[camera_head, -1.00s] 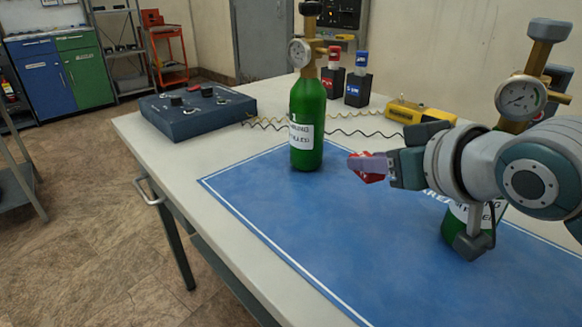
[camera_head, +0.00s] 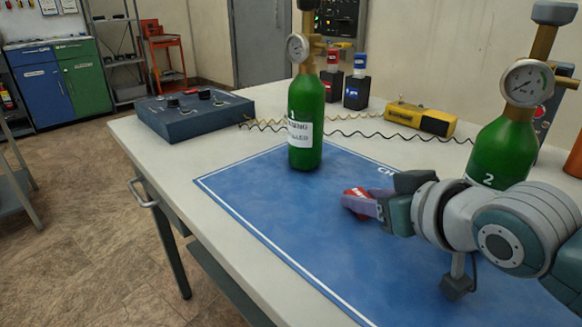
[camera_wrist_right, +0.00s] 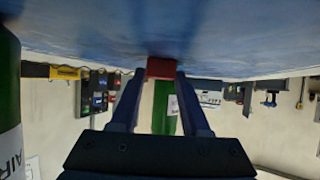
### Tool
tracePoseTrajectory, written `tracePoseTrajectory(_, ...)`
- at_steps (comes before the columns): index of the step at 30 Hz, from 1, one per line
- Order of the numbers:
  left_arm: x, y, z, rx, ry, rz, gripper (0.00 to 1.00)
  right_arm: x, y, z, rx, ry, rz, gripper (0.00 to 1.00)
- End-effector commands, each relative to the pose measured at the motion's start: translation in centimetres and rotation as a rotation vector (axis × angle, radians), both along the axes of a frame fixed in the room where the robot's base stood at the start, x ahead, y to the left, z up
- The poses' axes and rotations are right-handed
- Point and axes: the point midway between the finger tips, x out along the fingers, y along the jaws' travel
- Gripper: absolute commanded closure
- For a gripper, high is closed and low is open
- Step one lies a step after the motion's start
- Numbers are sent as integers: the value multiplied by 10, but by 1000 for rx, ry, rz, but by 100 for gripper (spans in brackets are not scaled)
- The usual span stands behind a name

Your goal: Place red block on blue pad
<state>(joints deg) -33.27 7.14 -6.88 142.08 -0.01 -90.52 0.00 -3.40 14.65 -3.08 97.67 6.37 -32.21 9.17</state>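The red block (camera_head: 355,204) is between the fingertips of my right gripper (camera_head: 362,206), low over the blue pad (camera_head: 290,232) on the table. In the right wrist view the block (camera_wrist_right: 160,68) sits between both fingers of my right gripper (camera_wrist_right: 161,82), which are shut on it. The blue pad (camera_wrist_right: 230,45) fills the top of that upside-down view, close to the block. I cannot tell whether the block touches the pad. My left gripper is not in view.
A green cylinder (camera_head: 306,110) with a gauge stands on the pad's far part, just beyond the block. Another green cylinder (camera_head: 498,150) stands behind my right arm. A dark control box (camera_head: 195,118) and a yellow device (camera_head: 420,119) are farther back. The pad's near left part is clear.

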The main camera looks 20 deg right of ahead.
Motion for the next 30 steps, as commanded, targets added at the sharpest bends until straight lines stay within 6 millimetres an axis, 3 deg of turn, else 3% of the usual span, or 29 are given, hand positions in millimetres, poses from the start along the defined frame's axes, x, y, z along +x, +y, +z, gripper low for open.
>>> tracePoseTrajectory(5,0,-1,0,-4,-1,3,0,0,0,0,0,0,0,32)
tracePoseTrajectory(15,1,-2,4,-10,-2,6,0,-2,0,6,0,0,0,32)
tracePoseTrajectory(30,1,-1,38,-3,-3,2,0,-88,0,52,0,3,-1,32)
